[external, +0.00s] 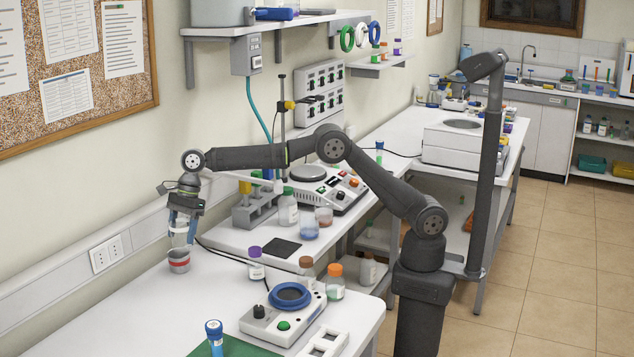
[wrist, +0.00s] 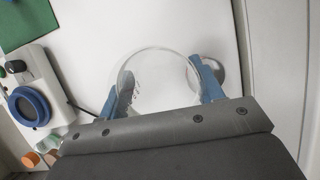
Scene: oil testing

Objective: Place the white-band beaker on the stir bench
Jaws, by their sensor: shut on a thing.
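My gripper (external: 182,238) points down above the left end of the front table and is shut on a clear glass beaker (external: 181,229). In the wrist view the round rim of this beaker (wrist: 155,50) shows between the blue fingers (wrist: 160,88). The fingers hide part of its side, and its band is too small to make out clearly. A beaker with a red band (external: 179,262) stands on the table just below the gripper. A middle bench (external: 232,236) carries a hotplate unit (external: 316,187); I cannot tell whether it is the stir bench.
A device with a blue ring (external: 290,296) stands on the front table, near a green mat (external: 233,347) and a blue-capped tube (external: 214,337). Several capped bottles and a tube rack (external: 254,207) stand on the middle bench. The front table's left part is mostly clear.

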